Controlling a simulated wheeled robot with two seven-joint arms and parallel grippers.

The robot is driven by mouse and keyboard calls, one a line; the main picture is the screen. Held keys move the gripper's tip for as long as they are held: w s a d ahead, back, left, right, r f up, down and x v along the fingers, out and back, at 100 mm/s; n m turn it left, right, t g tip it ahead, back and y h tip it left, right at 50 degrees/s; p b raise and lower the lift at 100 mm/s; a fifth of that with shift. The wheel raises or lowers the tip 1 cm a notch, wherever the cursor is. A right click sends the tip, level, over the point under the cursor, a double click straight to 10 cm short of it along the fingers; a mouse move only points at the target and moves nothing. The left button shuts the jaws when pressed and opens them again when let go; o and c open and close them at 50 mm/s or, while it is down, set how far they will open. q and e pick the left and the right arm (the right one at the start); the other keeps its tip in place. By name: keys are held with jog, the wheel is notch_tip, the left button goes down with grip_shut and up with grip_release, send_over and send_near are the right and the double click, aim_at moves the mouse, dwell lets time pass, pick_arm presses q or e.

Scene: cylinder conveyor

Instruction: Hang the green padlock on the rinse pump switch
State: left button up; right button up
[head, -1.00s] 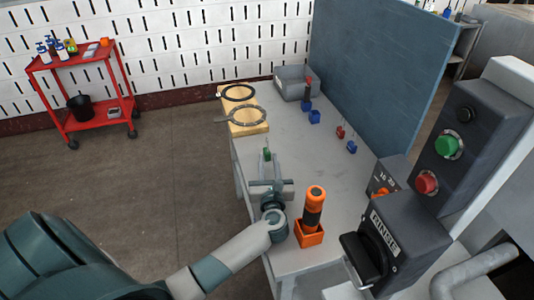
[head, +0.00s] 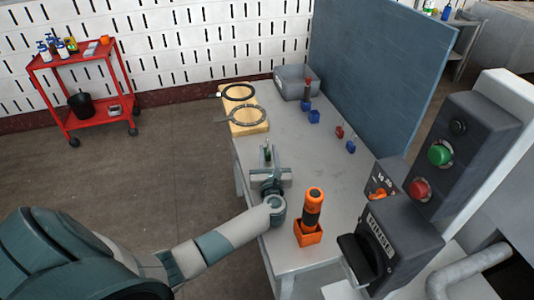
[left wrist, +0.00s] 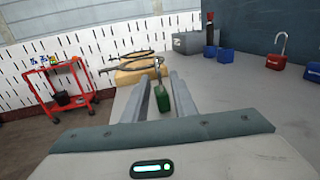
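The green padlock (head: 268,154) stands upright on the grey table with its shackle up. In the left wrist view the padlock (left wrist: 161,99) shows between the two fingers of my left gripper (left wrist: 162,92). The fingers are apart, and the right finger looks closest to the padlock; I cannot tell if it touches. In the head view my left gripper (head: 268,168) is low over the table at its left side. The rinse pump switch (head: 393,238) is a dark box labelled RINSE at the front right, with a black handle (head: 358,257). My right gripper is not in view.
An orange-and-black tool in an orange holder (head: 308,235) stands right of my left arm. Red and blue padlocks (head: 345,139) sit further back. A wooden board with rings (head: 247,128) and a grey bin (head: 290,82) are at the far end. A blue panel (head: 380,70) borders the right.

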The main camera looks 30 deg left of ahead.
pick_arm(q)
jog(key=shift+c, duration=0.6)
grip_shut()
jog(key=shift+r, duration=0.1)
notch_tip(320, 180, up, 10)
jog(key=b, duration=0.1)
dwell(0.3)
